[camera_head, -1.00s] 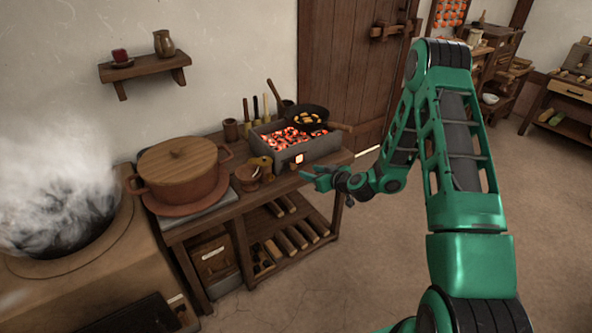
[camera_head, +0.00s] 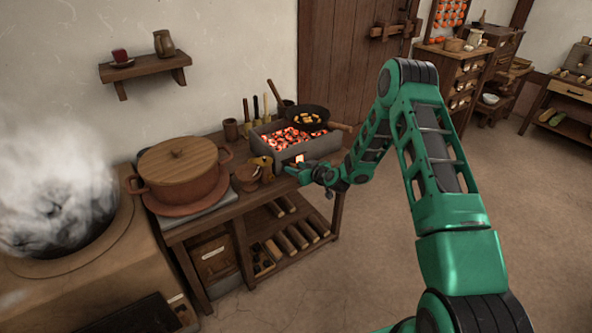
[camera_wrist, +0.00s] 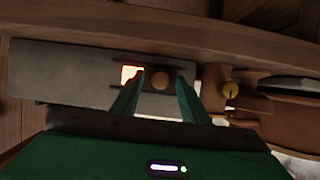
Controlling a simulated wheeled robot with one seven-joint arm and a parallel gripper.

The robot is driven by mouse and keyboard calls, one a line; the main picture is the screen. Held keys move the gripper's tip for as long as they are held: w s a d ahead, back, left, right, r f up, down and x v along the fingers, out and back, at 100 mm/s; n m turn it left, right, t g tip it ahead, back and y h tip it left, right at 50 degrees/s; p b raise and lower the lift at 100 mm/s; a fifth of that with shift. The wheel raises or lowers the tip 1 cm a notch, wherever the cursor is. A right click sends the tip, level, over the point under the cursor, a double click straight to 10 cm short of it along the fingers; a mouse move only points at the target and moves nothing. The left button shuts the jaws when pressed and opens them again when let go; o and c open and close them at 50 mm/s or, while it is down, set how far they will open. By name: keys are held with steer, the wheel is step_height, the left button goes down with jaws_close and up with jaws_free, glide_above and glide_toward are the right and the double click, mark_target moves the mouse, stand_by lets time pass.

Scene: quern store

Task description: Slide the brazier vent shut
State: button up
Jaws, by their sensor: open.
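The grey brazier (camera_head: 322,147) stands on the wooden bench, full of glowing coals. Its vent opening (camera_head: 300,158) shows as a small bright patch low on the front face. In the wrist view the glowing opening (camera_wrist: 129,74) is partly uncovered, with a round tan knob (camera_wrist: 159,79) on the vent slide just right of it. My gripper (camera_head: 296,173) is in front of the brazier's face. In the wrist view my gripper (camera_wrist: 160,88) is open, its green fingers on either side of the knob. I cannot tell whether either finger touches it.
A black pan (camera_head: 308,118) of food sits over the coals. Steam rises from a vessel at far left. The floor right of the bench is clear.

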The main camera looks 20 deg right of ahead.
jaws_close()
steer(key=shift+w+d, duration=0.3)
steer(key=shift+d, duration=0.55)
steer(key=shift+w+d, duration=0.25)
steer(key=shift+d, duration=0.6)
steer(key=shift+w+d, duration=0.3)
steer(key=shift+d, duration=0.55)
jaws_free()
steer(key=v, duration=1)
steer(key=shift+s, duration=0.3)
